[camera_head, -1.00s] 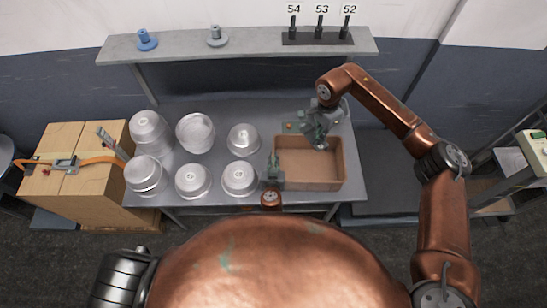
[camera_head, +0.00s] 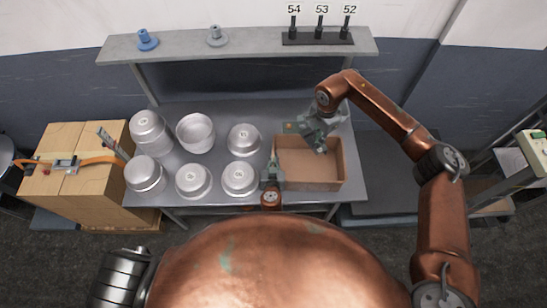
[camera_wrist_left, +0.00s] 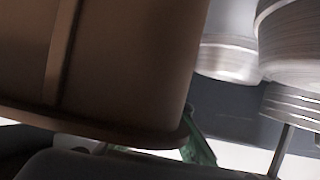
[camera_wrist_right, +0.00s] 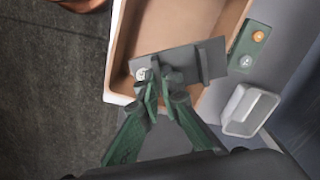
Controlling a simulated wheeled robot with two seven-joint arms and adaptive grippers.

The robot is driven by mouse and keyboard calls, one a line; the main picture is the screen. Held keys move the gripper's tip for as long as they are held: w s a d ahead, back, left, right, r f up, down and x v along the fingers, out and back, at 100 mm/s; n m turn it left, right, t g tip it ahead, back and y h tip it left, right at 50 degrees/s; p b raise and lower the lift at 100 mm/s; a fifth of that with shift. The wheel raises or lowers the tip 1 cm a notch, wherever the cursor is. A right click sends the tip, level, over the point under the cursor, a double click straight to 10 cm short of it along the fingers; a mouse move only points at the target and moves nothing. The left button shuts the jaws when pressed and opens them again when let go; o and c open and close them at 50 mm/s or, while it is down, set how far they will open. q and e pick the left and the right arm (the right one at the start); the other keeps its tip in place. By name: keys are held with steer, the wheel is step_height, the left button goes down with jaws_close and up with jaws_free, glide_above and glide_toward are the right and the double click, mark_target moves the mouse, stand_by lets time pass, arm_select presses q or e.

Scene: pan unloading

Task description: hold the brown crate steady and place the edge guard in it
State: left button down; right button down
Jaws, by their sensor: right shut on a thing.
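The brown crate (camera_head: 338,172) is an open box at the right of the grey table. Its inside also shows in the right wrist view (camera_wrist_right: 190,20). My right gripper (camera_wrist_right: 164,82) is shut on the edge guard (camera_wrist_right: 212,60), a dark grey angled piece, above the crate's back part; in the head view the gripper (camera_head: 320,146) partly hides it. My left gripper (camera_head: 271,168) is at the crate's left wall. In the left wrist view the crate (camera_wrist_left: 130,60) fills much of the picture and hides most of the fingers; one green finger (camera_wrist_left: 200,150) shows beside its rim.
Several silver pans (camera_head: 193,180) stand close to the crate's left. A green button panel (camera_head: 290,127) is behind the crate, and a small white tray (camera_wrist_right: 248,110) shows near it. A shelf (camera_head: 250,44) spans the back. The crate's visible floor looks empty.

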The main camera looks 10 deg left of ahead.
step_height(320, 180, down, 11)
steer(key=shift+r, duration=0.15)
stand_by(1.1)
steer(key=c, duration=2)
jaws_free()
steer(key=shift+c, duration=0.2)
steer(key=shift+r, duration=0.1)
step_height(320, 180, up, 12)
steer(key=shift+f, duration=0.1)
arm_select(q)
steer(key=c, duration=2.1)
jaws_free()
